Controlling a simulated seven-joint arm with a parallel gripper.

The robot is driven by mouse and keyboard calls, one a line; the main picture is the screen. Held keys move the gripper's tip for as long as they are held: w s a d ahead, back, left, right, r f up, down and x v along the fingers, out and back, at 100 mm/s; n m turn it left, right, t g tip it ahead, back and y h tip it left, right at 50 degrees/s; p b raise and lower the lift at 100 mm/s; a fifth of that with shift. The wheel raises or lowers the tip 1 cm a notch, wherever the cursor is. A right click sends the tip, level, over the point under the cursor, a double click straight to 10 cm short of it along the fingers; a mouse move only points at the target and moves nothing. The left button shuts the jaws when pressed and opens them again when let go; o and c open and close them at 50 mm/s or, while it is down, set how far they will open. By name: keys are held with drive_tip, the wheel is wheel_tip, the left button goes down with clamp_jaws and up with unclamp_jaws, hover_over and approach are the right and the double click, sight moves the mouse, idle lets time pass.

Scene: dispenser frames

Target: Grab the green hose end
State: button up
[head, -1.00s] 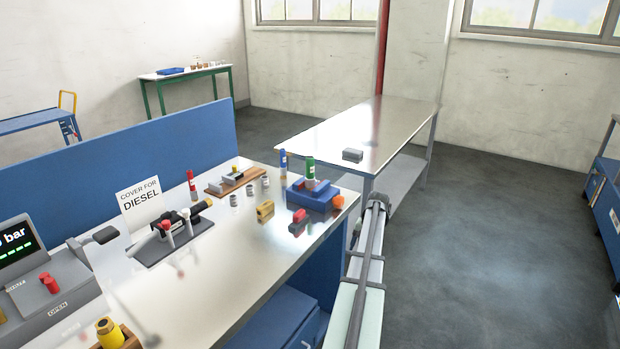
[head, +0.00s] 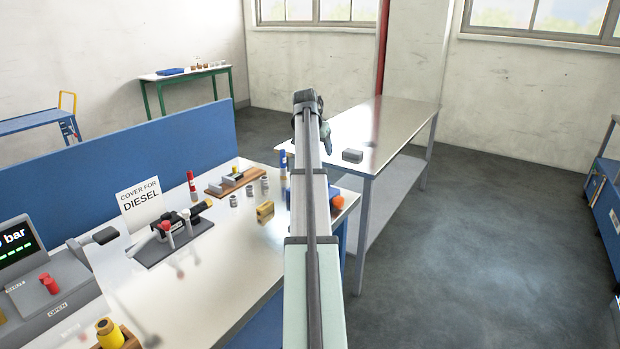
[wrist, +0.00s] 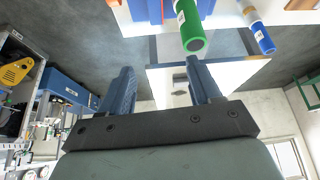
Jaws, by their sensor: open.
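The green hose end (wrist: 191,30) shows in the wrist view at the top, as a green cylinder with a white label. My gripper (wrist: 160,68) is open and empty, its two blue-grey fingers apart. The green hose end lies beyond the fingertips, above the right finger in the picture and not between them. A blue hose end (wrist: 260,36) is to its right, and it also shows in the head view (head: 283,163) left of my arm.
An orange knob (head: 338,203) shows right of my arm.

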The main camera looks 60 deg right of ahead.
drive_tip(key=w+a+r+m+h, duration=0.1)
drive_tip(key=w+a+r, duration=0.1)
drive_tip(key=w+a, duration=0.3)
drive_tip(key=shift+s+d+x, duration=0.1)
drive_tip(key=shift+d+x, duration=0.05)
drive_tip(key=shift+x, duration=3.3)
drive_tip(key=shift+s+d+x, duration=0.15)
drive_tip(key=shift+x, duration=3.3)
drive_tip(key=shift+r, duration=0.2)
drive_tip(key=shift+c, duration=0.4)
drive_tip(key=shift+w, duration=0.1)
clamp_jaws()
